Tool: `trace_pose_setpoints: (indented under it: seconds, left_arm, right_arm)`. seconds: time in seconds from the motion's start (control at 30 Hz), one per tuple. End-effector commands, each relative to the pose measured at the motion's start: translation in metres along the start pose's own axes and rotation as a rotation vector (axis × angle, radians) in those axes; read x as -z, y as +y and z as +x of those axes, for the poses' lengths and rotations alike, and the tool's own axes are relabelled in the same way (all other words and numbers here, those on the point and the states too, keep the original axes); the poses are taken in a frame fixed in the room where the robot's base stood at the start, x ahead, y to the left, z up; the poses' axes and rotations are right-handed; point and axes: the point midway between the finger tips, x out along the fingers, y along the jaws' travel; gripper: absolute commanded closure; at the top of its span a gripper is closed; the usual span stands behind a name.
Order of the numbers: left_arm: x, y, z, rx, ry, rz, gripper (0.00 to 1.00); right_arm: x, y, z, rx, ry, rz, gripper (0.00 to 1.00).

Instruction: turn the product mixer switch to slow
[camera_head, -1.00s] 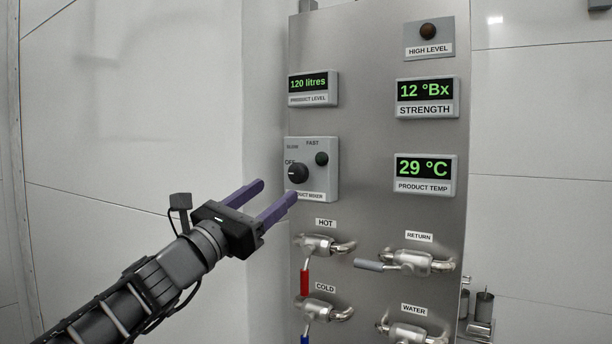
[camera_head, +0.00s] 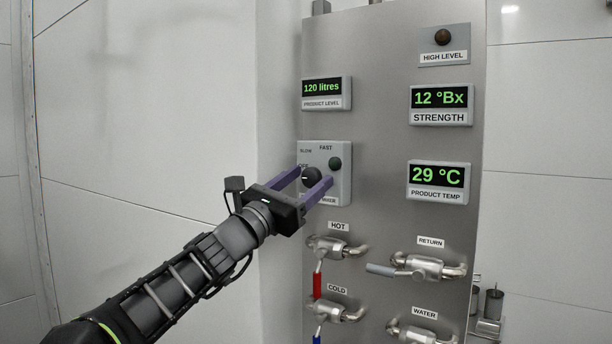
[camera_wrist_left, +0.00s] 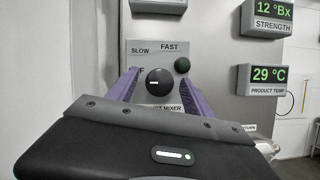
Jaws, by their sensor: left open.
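The product mixer box (camera_head: 343,160) is a grey plate on the steel panel, with SLOW, FAST and OFF labels. Its round black switch (camera_head: 312,175) has a white mark that points left, toward OFF. In the left wrist view the switch (camera_wrist_left: 159,82) shows between the two purple fingers. A small dark green lamp (camera_head: 335,163) sits at its upper right. My left gripper (camera_head: 316,180) is open, its fingers one on each side of the switch in the picture; I cannot tell whether they touch it. The OFF label is partly hidden by a finger. My right gripper is not in view.
Below the box are the HOT valve (camera_head: 335,247) with a red handle and the COLD valve (camera_head: 335,310). RETURN (camera_head: 425,266) and WATER (camera_head: 420,332) valves are to the right. Displays are above and right. The white wall at left is clear.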

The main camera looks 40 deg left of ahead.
Motion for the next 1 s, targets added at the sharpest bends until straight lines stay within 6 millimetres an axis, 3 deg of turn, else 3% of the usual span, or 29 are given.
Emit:
trace_pose_setpoints:
  seconds: [0.23,0.9,1.0]
  left_arm:
    - [0.0003,0.0001,0.0005,-0.001,0.0,0.001,0.41]
    - [0.0002,0.0001,0.0002,0.0,0.0,0.001,0.96]
    - [0.0002,0.0001,0.0002,0.0,0.0,0.001,1.0]
  right_arm:
    - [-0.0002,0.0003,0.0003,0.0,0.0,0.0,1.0]
    - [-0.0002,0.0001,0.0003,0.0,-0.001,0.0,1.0]
    - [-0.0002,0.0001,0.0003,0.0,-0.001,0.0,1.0]
